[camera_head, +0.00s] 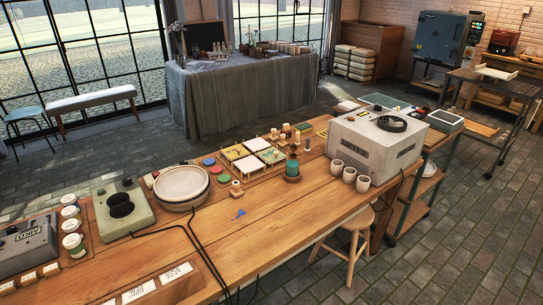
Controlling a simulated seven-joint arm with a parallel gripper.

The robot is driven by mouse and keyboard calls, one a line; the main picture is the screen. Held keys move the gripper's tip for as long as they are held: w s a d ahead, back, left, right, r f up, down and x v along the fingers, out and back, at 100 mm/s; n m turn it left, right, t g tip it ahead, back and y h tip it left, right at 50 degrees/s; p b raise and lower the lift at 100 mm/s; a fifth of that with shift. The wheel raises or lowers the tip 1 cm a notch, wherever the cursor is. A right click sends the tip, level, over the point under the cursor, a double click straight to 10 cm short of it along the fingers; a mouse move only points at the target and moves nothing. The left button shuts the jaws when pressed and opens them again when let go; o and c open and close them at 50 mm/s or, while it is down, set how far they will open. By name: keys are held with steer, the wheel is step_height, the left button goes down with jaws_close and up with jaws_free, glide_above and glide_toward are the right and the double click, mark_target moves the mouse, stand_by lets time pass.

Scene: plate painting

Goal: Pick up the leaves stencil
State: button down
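Several small square cards or tiles lie in a group on the wooden table (300,212), right of the round plate. A small flat blue shape (239,213) lies alone on the bare wood. My gripper is not in view.
A pale round plate (182,184) stands left of the cards, with coloured discs (209,161) between. A teal jar (292,170) stands to their right, near a grey machine (376,143) and white cups (349,175). Black cables (203,252) cross the front edge. The table's front middle is mostly clear.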

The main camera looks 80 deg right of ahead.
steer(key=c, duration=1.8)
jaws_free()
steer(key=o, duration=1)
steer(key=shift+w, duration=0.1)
